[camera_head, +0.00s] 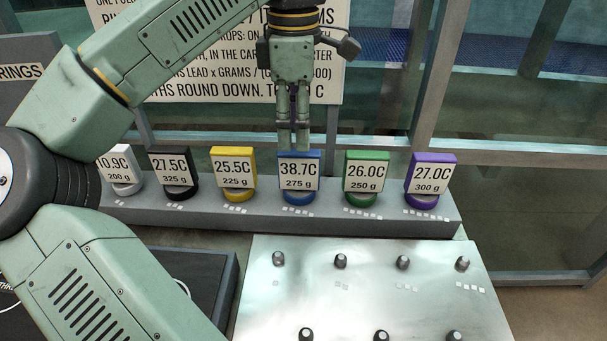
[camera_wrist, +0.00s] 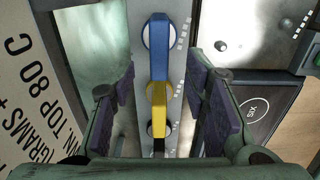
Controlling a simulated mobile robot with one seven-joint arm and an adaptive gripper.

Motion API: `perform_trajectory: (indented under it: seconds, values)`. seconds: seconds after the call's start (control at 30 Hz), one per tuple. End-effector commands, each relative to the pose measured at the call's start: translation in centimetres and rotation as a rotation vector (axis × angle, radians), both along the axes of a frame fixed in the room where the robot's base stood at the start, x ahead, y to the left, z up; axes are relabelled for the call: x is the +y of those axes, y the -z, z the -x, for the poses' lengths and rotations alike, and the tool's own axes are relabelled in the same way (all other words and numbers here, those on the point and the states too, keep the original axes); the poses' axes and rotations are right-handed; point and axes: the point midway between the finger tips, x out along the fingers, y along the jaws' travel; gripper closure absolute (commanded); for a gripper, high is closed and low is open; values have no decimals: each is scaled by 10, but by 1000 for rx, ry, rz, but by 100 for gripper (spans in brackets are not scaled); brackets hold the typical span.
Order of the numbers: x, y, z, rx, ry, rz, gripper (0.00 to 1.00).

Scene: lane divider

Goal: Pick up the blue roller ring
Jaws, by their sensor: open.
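The blue roller ring (camera_head: 299,198) stands on the grey rack, under a blue-edged card reading 38.7C, 275 g (camera_head: 299,170). My gripper (camera_head: 293,146) points down just above and behind that card's top edge, apart from the ring. In the wrist view, my gripper (camera_wrist: 161,85) is open, with its dark pads wide apart and nothing held. The blue card (camera_wrist: 159,50) shows from above in the upper middle, between and beyond the pads.
Yellow (camera_head: 233,168), black (camera_head: 174,174) and white items stand left of the blue one; green (camera_head: 366,172) and purple (camera_head: 431,174) stand right. A metal plate with several pegs (camera_head: 370,262) lies in front. A printed sign (camera_head: 222,97) stands behind.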

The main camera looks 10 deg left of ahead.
Motion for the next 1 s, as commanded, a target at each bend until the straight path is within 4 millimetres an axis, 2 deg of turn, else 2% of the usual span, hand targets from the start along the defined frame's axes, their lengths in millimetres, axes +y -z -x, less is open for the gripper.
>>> perform_trajectory:
  seconds: [0.03, 0.2, 0.37, 0.7, 1.0]
  values:
    - [-1, 10, 0, 2, 4, 6, 58]
    - [-1, 33, 0, 2, 1, 1, 58]
    - [-2, 43, 0, 1, 1, 2, 58]
    - [-5, 87, -4, 1, 0, 2, 58]
    - [-5, 92, -4, -1, 1, 2, 60]
